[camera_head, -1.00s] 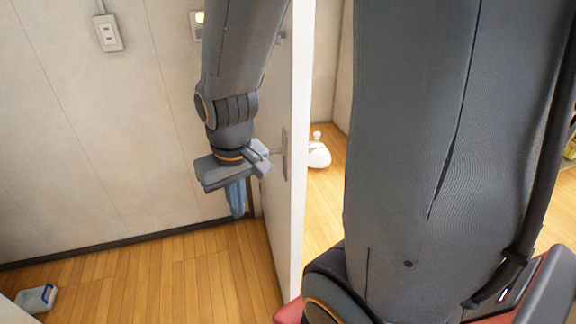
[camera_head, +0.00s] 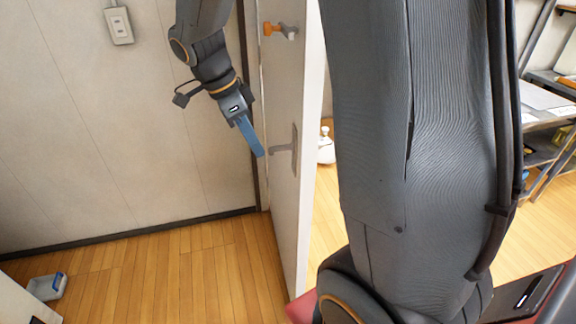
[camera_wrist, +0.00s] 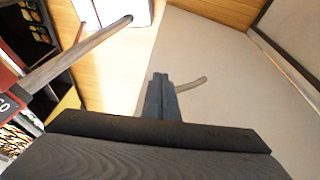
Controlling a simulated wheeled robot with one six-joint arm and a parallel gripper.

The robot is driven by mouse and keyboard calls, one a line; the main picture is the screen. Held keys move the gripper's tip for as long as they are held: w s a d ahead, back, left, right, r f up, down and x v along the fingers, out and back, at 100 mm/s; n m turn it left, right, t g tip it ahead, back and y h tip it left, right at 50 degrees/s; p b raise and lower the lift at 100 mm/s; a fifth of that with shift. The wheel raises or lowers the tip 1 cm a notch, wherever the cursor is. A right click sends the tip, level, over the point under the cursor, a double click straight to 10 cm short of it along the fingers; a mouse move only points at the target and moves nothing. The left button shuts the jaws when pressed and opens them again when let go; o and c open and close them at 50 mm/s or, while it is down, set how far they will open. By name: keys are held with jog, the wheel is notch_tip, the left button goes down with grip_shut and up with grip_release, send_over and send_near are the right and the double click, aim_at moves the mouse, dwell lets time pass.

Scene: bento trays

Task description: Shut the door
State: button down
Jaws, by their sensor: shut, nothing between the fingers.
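The white door (camera_head: 288,215) stands open in the head view, seen at a steep angle with its free edge towards me. Its grey lever handle (camera_head: 284,149) is on the face towards the left. My gripper (camera_head: 260,153) is shut and empty, its blue fingers pointing down and right just left of the handle. In the wrist view, the shut fingers (camera_wrist: 159,80) point at a pale surface that looks like the door face (camera_wrist: 225,70). The handle (camera_wrist: 191,84) shows just right of the fingertips. I cannot tell whether they touch it.
An orange item (camera_head: 273,29) is on the upper door. A grey tray (camera_head: 46,287) lies on the floor at left. A white rounded object (camera_head: 325,146) stands beyond the door, and a shelf (camera_head: 545,120) is at far right. Wooden floor (camera_head: 190,270) left of the door is clear.

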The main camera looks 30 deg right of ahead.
jog(key=s+d+f+m+p, duration=0.1)
jog(key=s+d+f+p, duration=0.1)
jog(key=d+f+p, duration=0.3)
jog(key=shift+d+f+m, duration=0.3)
jog(key=shift+d+f, duration=1.1)
jog(key=shift+f, duration=0.4)
